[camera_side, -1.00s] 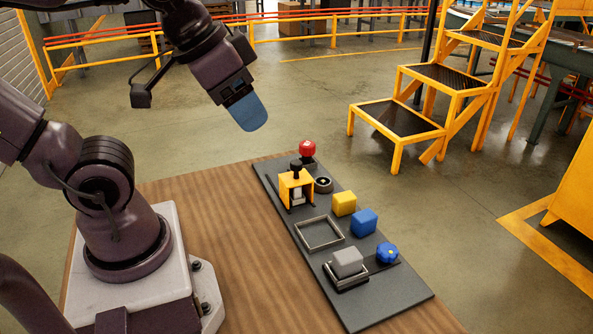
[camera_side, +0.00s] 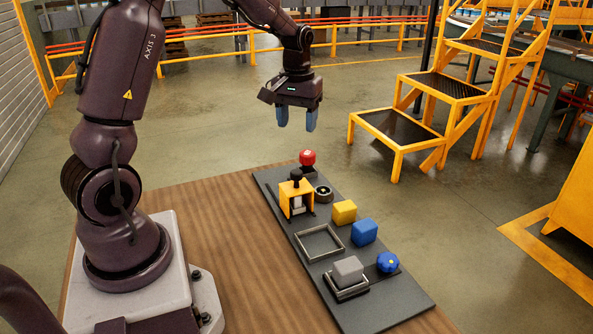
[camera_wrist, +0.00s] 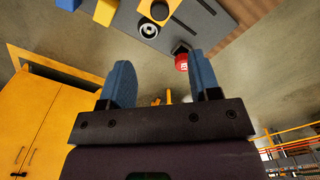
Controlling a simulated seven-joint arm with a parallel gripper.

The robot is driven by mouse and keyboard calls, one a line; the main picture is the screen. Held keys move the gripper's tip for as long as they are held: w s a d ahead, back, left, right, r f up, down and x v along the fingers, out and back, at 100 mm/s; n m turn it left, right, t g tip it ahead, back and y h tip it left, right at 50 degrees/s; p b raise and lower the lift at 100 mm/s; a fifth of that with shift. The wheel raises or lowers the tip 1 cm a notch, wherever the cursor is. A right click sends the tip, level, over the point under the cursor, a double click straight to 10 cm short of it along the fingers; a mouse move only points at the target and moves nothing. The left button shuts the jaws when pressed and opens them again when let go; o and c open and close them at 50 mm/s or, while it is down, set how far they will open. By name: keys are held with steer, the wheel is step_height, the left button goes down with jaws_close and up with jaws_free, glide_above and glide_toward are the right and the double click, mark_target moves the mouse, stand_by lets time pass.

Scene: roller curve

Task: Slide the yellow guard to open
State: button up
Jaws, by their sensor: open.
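The yellow guard (camera_side: 297,196) is a small yellow housing with a black knob (camera_side: 296,175) on top and a pale part showing in its front opening. It stands near the far end of the dark panel (camera_side: 398,311). In the wrist view the guard (camera_wrist: 153,22) shows only partly at the top edge. My gripper (camera_side: 297,118) is open and empty, with blue fingers pointing down. It hangs in the air above and beyond the panel's far end, apart from the guard. The wrist view shows both fingers (camera_wrist: 163,88) spread with nothing between them.
A red button (camera_side: 307,157) stands beyond the guard, with a round black dial (camera_side: 323,193) beside it. A yellow block (camera_side: 344,212), blue block (camera_side: 364,231), empty square frame (camera_side: 303,250), grey block (camera_side: 348,269) and blue knob (camera_side: 388,261) are nearer. The wooden tabletop (camera_side: 235,245) is clear.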

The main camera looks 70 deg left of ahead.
mark_target(296, 171)
step_height(296, 171, down, 13)
steer(key=shift+s+d+r, duration=0.1)
stand_by(0.3)
steer(key=shift+c, duration=0.2)
